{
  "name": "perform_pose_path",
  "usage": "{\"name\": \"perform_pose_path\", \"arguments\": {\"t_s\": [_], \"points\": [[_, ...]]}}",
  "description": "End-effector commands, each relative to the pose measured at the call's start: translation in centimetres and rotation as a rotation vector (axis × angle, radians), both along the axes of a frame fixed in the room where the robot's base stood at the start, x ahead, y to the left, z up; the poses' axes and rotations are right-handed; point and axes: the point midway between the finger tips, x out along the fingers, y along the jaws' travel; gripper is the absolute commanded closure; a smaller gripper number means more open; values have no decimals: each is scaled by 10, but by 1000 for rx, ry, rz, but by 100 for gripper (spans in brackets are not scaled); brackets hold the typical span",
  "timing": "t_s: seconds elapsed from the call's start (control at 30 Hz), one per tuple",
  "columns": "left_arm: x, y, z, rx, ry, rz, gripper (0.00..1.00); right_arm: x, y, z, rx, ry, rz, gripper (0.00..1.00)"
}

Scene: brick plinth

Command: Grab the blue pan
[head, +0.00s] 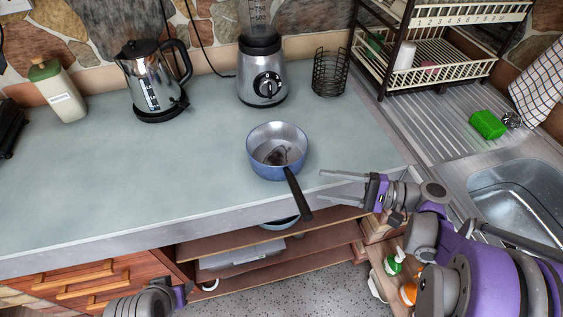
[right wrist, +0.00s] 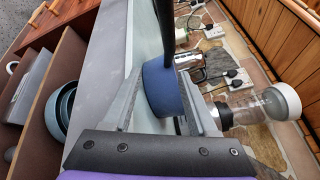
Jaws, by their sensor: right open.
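The blue pan (head: 278,152) stands upright on the counter near its front edge, with a dark utensil-like shape visible inside. Its black handle (head: 298,195) points toward me and reaches past the counter edge. My right gripper (head: 312,184) is open and empty, just right of the handle, with its fingers pointing left. In the right wrist view, the pan (right wrist: 162,90) shows ahead between the open fingers (right wrist: 160,100), and the dark handle rises up the picture. I cannot tell if a finger touches it. Only part of my left gripper (head: 182,292) shows at the bottom left.
Behind the pan stand a blender (head: 262,88) and a black wire basket (head: 330,72). A kettle (head: 150,85) and a bottle (head: 62,95) are farther left. A dish rack (head: 440,60) and sink (head: 520,190) are at right. Open shelves lie below the counter (head: 130,190), whose left middle is clear.

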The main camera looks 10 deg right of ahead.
Motion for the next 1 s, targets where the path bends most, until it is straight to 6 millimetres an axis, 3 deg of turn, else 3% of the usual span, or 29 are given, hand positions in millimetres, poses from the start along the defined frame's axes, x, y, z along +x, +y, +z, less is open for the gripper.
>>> {"name": "perform_pose_path", "arguments": {"t_s": [0.07,0.3,0.57,0.8,1.0], "points": [[0,0,0,0,0,0,50,2,-2,4,29,-17,1,41],[0,0,2,0,-1,0,50,18,31,7,39,-22,4,41],[0,0,3,0,-1,0,50,28,51,7,37,-21,2,41],[1,0,6,0,-2,0,50,45,82,10,36,-22,3,41],[1,0,6,0,-2,0,50,50,90,9,35,-22,-1,41]]}}
